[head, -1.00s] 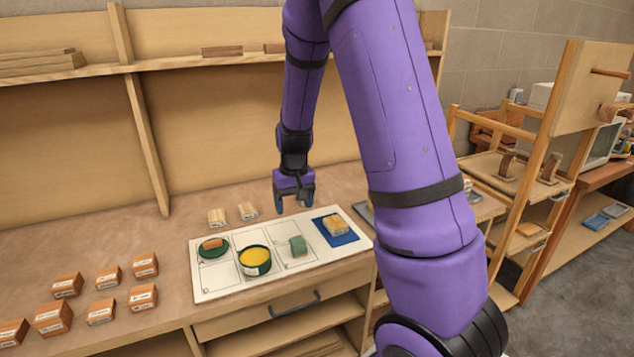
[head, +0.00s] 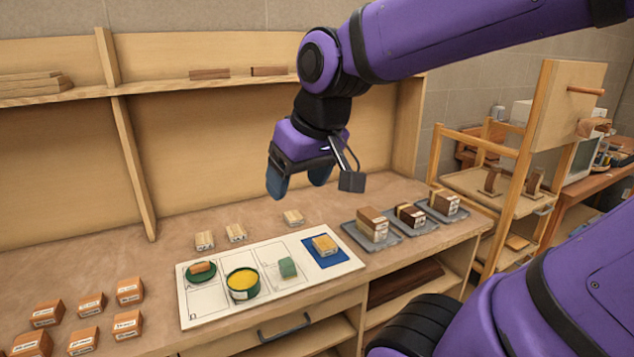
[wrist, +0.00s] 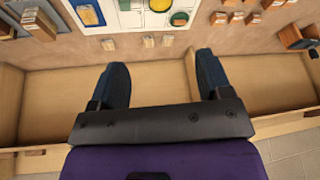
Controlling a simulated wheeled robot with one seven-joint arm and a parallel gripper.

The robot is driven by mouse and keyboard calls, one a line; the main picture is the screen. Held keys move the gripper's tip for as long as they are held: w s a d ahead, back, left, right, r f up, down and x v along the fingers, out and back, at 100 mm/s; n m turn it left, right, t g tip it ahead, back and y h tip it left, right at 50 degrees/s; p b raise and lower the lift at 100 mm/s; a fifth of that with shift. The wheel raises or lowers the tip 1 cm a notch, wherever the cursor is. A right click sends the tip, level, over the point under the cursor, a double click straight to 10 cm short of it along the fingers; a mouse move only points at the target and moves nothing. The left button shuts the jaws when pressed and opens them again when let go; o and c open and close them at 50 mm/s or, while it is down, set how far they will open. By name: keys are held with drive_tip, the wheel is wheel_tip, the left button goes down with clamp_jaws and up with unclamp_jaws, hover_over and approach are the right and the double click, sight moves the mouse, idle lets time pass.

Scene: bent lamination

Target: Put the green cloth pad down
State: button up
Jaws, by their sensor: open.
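A small pale green pad (head: 287,267), which looks like the cloth pad, rests in a cell of the white board (head: 216,312) on the bench. It lies between the yellow-filled green tin (head: 243,283) and the blue mat (head: 307,246) bearing a light wood block (head: 325,244). A green round base (head: 194,279) with a brown block (head: 202,267) sits at the board's left. My gripper (head: 298,184) is open and empty, well above the bench and apart from the pad. In the wrist view my gripper (wrist: 162,66) points toward the back panel with nothing between its fingers.
Light wood blocks (head: 236,232) stand behind the board. Several brown blocks (head: 130,291) stand at left. Grey trays (head: 391,245) with wood pieces lie at right. A wooden rack (head: 529,130) stands farther right. An upper shelf (head: 157,86) crosses the back panel.

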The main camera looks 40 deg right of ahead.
drive_tip(key=shift+t+h, duration=0.3)
drive_tip(key=shift+t, duration=0.1)
drive_tip(key=s, duration=0.3)
drive_tip(key=s+a+r, duration=0.1)
drive_tip(key=s, duration=0.1)
drive_tip(key=shift+s, duration=0.1)
drive_tip(key=shift+o, duration=0.3)
idle(0.5)
